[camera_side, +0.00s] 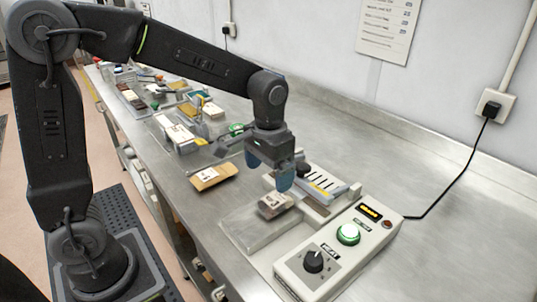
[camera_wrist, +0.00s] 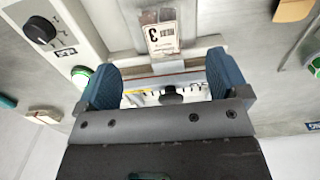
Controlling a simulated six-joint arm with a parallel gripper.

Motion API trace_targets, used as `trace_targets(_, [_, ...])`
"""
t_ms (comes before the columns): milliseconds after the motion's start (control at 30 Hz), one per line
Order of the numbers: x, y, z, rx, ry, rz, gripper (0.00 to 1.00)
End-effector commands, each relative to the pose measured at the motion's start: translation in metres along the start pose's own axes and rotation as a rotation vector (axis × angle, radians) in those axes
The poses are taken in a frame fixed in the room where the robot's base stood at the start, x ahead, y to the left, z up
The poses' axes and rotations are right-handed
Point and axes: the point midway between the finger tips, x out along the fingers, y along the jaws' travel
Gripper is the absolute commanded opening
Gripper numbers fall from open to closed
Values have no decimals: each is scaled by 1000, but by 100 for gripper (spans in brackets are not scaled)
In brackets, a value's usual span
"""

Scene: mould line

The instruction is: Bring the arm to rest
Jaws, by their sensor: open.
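My gripper (camera_side: 270,176) is in the middle of the side view, above the bench and pointing down. It also shows in the wrist view (camera_wrist: 169,78), with its two blue fingers spread wide and nothing between them. A small labelled pouch (camera_side: 274,205) lies below it, apart from the fingers, on the clear plate in front of the sealing unit. The pouch shows in the wrist view (camera_wrist: 161,32), marked with a 3, beyond the fingertips. The rest of my arm reaches across from the left.
A control box (camera_side: 331,258) with a lit green button and a black knob stands at the front right. A white slotted unit (camera_side: 320,184) is behind the pouch. A brown packet (camera_side: 212,177) lies to the left. Several items crowd the far bench; the right back is clear.

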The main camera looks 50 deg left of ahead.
Motion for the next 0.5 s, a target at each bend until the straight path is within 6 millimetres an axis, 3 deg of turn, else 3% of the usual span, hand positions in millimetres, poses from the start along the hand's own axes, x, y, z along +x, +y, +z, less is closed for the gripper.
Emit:
trace_targets(100, [-22, 0, 0, 0, 4, 0, 93])
trace_targets(333, [-42, -1, 2, 0, 5, 0, 93])
trace_targets(500, [-59, -7, 26, -2, 78, 6, 93])
